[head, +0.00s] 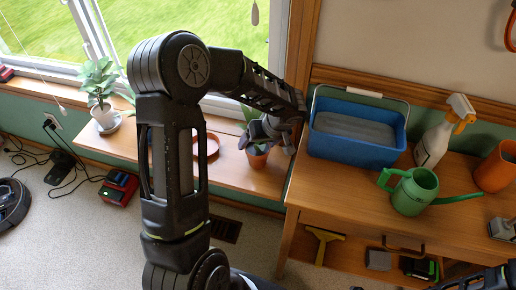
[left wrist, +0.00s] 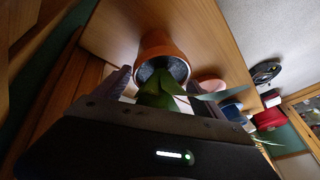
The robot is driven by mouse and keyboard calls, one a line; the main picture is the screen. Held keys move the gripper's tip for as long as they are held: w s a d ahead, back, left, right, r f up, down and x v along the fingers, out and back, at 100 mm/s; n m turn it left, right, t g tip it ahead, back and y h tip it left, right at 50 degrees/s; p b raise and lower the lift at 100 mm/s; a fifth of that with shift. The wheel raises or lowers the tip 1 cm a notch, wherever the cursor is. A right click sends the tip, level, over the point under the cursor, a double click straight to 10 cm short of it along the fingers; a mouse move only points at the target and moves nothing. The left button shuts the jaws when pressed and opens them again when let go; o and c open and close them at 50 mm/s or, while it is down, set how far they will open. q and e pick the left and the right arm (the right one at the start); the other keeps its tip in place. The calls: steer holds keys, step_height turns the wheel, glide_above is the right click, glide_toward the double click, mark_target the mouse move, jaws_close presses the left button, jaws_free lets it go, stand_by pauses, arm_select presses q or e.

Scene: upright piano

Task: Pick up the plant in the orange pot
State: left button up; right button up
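The orange pot (head: 257,158) with a green plant stands on the low wooden sill shelf, left of the workbench. In the left wrist view the orange pot (left wrist: 158,46) shows dark soil and green leaves (left wrist: 165,95) pointing toward the gripper. My left gripper (head: 268,132) is over the plant, hiding much of its foliage. In the left wrist view its fingers (left wrist: 160,84) are apart on either side of the plant, with gaps beside the pot rim. A dark part of my right arm shows at the bottom right corner; its fingers are not clear.
A blue bin (head: 357,143), spray bottle (head: 436,138), green watering can (head: 414,192) and orange container (head: 497,168) stand on the workbench (head: 352,195). A plant in a white pot (head: 104,115) and a terracotta saucer (head: 207,145) are left on the sill shelf.

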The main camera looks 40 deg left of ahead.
arm_select(q)
steer(key=c, duration=1.4)
step_height(320, 180, up, 10)
steer(key=shift+r, duration=0.1)
stand_by(0.4)
